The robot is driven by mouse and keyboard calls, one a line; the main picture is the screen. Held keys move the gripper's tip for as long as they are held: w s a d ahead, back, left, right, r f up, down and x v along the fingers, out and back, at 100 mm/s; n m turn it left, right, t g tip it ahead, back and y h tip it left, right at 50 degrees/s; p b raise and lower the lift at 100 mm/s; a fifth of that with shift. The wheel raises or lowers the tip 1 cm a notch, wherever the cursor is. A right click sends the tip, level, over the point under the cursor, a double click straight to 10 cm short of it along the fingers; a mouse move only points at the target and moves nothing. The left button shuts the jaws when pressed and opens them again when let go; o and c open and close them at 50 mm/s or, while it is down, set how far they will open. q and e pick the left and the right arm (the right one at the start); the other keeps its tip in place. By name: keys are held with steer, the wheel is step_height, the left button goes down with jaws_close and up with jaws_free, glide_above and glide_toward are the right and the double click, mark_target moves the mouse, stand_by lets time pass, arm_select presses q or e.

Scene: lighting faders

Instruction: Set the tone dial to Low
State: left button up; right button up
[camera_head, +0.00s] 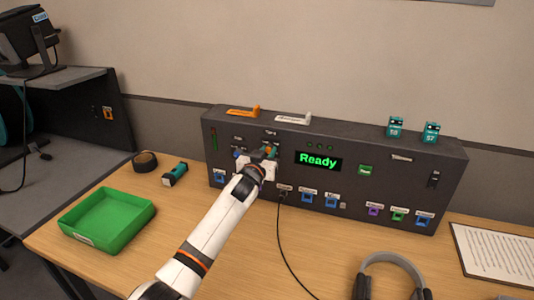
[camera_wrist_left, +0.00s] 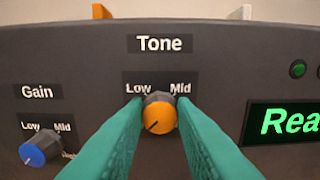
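The tone dial (camera_wrist_left: 160,112) is an orange knob under the Tone label (camera_wrist_left: 159,44). Its dark pointer line points down and to the left, below the Low label (camera_wrist_left: 138,88); the Mid label (camera_wrist_left: 180,88) is at upper right. The left gripper (camera_wrist_left: 160,105) has its two teal fingers on either side of the knob, apparently touching its edges. In the head view my left gripper (camera_head: 264,153) is at the left part of the dark panel (camera_head: 385,165) and covers most of the dial. My right gripper is not in view.
A blue gain dial (camera_wrist_left: 40,154) sits left of the tone dial. A green "Ready" display (camera_head: 318,161) is to its right. A green tray (camera_head: 105,220), a cable and headphones (camera_head: 392,265) lie on the wooden table. Orange and white handles stand on the panel top.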

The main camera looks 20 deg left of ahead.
arm_select(q)
steer(key=c, duration=0.3)
steer(key=shift+m, duration=0.3)
steer(key=m, duration=0.3)
steer(key=shift+p, duration=0.3)
steer(key=m, duration=0.5)
steer(key=shift+f, duration=0.1)
steer(key=m, duration=0.4)
steer(key=shift+d+m+p, duration=0.1)
steer(key=shift+m+p, duration=0.2)
steer(key=shift+p, duration=0.1)
steer(key=shift+f+m, duration=0.1)
steer(key=shift+m, duration=2.1)
